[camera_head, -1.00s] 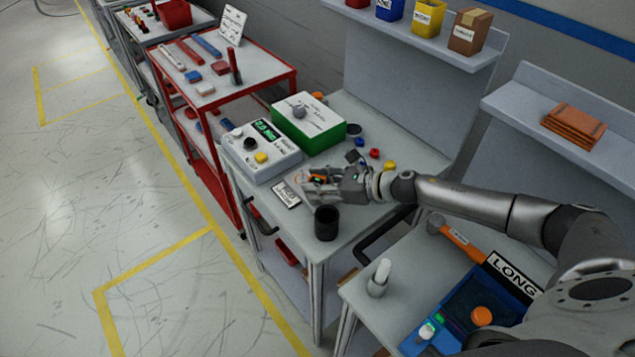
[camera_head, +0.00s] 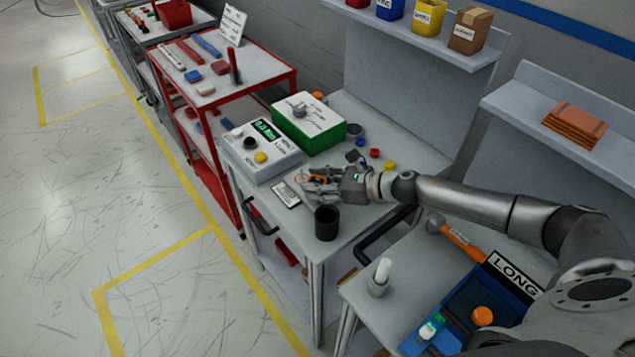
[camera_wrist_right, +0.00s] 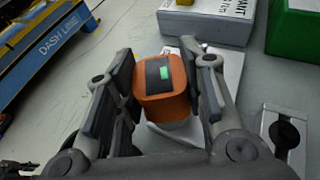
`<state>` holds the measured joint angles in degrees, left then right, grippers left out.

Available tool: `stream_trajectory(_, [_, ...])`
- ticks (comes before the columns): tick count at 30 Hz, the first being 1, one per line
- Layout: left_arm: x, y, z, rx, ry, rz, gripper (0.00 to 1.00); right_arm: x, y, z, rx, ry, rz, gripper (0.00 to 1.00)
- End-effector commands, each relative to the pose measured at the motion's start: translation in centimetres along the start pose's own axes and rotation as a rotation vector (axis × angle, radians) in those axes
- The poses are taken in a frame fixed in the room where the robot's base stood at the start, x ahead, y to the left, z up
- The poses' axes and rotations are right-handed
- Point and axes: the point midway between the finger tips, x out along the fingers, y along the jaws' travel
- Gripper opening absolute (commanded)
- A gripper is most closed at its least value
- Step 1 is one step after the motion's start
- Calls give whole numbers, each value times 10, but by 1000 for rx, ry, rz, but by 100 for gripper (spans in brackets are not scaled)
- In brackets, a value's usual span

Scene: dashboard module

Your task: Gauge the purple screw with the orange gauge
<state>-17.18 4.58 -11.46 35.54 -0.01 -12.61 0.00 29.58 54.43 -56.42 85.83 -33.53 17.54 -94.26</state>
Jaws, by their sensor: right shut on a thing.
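The orange gauge (camera_wrist_right: 162,98), a rounded block with a dark face and a small green display, sits between the fingers of my right gripper (camera_wrist_right: 160,92) in the wrist view. The right gripper is shut on it. In the head view my right gripper (camera_head: 318,181) is low over the grey workbench (camera_head: 362,225), beside a white card, and its fingers mostly hide the gauge. I cannot make out the purple screw in either view. My left gripper is not in view.
A grey box with a green readout (camera_head: 262,153) and a green-sided box (camera_head: 310,125) stand behind the gripper. A black cup (camera_head: 326,223) stands close in front. Small red, yellow and blue pieces lie behind the wrist. A blue tray (camera_head: 465,308) is on the nearer bench.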

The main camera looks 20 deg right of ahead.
Motion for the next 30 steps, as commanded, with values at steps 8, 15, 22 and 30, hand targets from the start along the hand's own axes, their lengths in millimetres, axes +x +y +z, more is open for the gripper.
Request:
stream_trajectory(8, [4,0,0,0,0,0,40,2,0,-3,0,-1,0,11])
stream_trajectory(15, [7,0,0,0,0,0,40,3,0,-6,0,-1,0,11])
stream_trajectory(22, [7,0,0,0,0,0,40,3,0,-6,0,-1,0,55])
stream_trajectory(30, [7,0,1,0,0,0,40,3,2,-8,1,1,4,62])
